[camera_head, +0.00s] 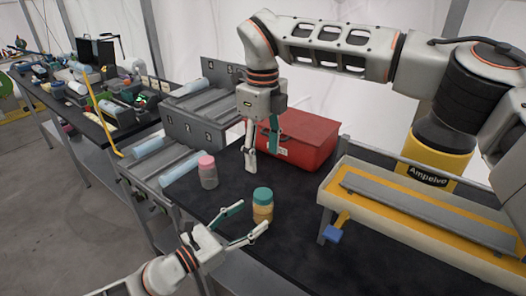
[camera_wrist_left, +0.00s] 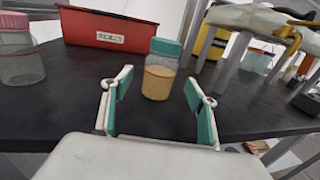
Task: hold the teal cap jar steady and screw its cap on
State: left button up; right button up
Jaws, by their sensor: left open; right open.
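The teal cap jar (camera_head: 263,212) stands upright on the black table, with yellowish contents and its teal cap (camera_head: 262,194) sitting on top. It also shows in the left wrist view (camera_wrist_left: 158,82), just beyond my fingertips. Whether the cap is tight cannot be told. My left gripper (camera_head: 252,218) is open and low at the table, its teal-padded fingers pointing at the jar from either side of its line, not closed on it. My right gripper (camera_head: 262,159) points down, open and empty, above the table behind the jar, in front of the red box.
A pink-lidded jar (camera_head: 208,173) stands left of the teal cap jar. A red box (camera_head: 312,142), labelled in the wrist view (camera_wrist_left: 105,32), is behind. A yellow-and-cream trough (camera_head: 400,236) is on the right. Grey bins (camera_head: 190,132) stand at the left.

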pick_arm(q)
jog(key=v, duration=0.6)
jog(key=shift+s+a, duration=0.1)
jog(key=shift+a, duration=0.05)
